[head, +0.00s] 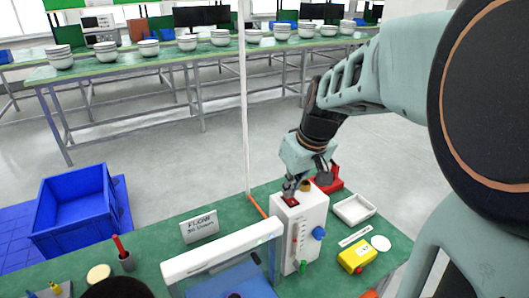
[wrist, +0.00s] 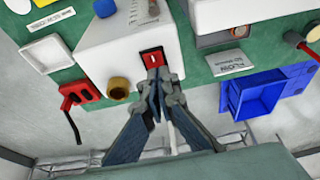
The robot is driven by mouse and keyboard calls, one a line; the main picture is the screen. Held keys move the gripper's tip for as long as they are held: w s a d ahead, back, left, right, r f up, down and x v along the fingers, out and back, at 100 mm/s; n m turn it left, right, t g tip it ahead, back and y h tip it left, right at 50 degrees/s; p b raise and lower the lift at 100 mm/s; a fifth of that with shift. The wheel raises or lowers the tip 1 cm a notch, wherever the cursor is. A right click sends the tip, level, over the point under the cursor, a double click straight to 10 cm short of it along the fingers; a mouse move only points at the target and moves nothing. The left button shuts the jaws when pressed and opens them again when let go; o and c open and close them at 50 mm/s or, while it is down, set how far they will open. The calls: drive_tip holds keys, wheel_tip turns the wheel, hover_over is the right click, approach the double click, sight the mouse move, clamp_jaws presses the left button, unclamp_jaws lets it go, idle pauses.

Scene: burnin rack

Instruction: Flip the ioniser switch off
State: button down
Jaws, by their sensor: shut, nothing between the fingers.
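The white box (head: 304,232) stands on the green bench, with a red switch (head: 291,200) on its top. The switch also shows in the wrist view (wrist: 153,52) as a red surround with a dark rocker and a small white mark. My gripper (head: 289,190) is shut and empty, pointing down just over the switch. In the wrist view its fingertips (wrist: 160,74) sit right at the switch's near edge and hide part of it. I cannot tell whether they touch it, or which way the rocker is tipped.
A brass-coloured knob (wrist: 119,88) sits close beside the switch. A red holder (head: 329,180) stands behind the box. A blue knob (head: 318,233) is on the box's side. A white tray (head: 354,209) and yellow box (head: 357,257) lie right. A white-framed unit (head: 222,252) stands left.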

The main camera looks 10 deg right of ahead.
idle(0.3)
drive_tip(key=shift+w+a+f+b, duration=0.1)
drive_tip(key=shift+w+f+b, duration=0.1)
drive_tip(key=shift+f+b, duration=0.2)
drive_tip(key=shift+s, duration=0.1)
drive_tip(key=shift+s+f, duration=0.1)
drive_tip(key=shift+s, duration=0.05)
drive_tip(key=shift+s+d, duration=0.35)
drive_tip(key=shift+s, duration=0.3)
